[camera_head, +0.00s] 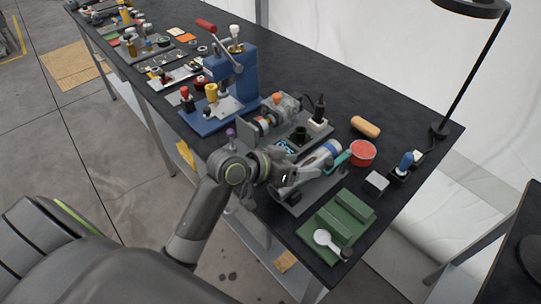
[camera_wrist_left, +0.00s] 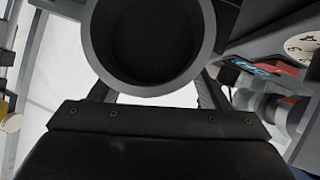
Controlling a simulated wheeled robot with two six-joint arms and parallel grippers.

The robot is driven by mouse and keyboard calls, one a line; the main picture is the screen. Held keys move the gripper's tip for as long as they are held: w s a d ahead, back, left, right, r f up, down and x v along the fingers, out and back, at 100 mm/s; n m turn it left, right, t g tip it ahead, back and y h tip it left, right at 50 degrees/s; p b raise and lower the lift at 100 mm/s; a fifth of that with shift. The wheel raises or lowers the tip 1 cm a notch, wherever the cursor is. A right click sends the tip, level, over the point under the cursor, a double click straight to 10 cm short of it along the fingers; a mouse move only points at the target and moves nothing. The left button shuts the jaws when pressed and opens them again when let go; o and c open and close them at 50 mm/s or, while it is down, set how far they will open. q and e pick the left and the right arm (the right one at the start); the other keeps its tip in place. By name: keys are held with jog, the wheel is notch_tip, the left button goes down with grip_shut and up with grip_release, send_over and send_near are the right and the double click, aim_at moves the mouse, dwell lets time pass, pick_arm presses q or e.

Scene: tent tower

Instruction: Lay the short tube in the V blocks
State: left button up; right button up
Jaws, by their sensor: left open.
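My left gripper (camera_head: 284,179) is open beside a grey and blue-banded device on the bench. In the left wrist view, a wide grey tube-like ring (camera_wrist_left: 205,62) with a dark hollow fills the top, end toward the camera. It covers the ends of the spread fingers; I cannot tell whether they touch it, nor whether it is the short tube. A green fixture with raised blocks (camera_head: 352,209), which looks like the V blocks, sits near the bench's front corner. No tube shows in it. My right gripper is not in view.
A white round-headed item (camera_head: 323,238) lies at the green fixture. A red tin (camera_head: 362,153), an orange cylinder (camera_head: 365,126), a small grey block (camera_head: 377,182) and a black lamp (camera_head: 440,130) stand nearby. A blue press (camera_head: 236,80) is farther back.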

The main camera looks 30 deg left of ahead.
pick_arm(q)
jog(key=p+v, duration=0.1)
jog(key=v, duration=1.6)
jog(key=shift+s+a, duration=0.1)
jog(key=shift+a, duration=0.05)
dwell(0.6)
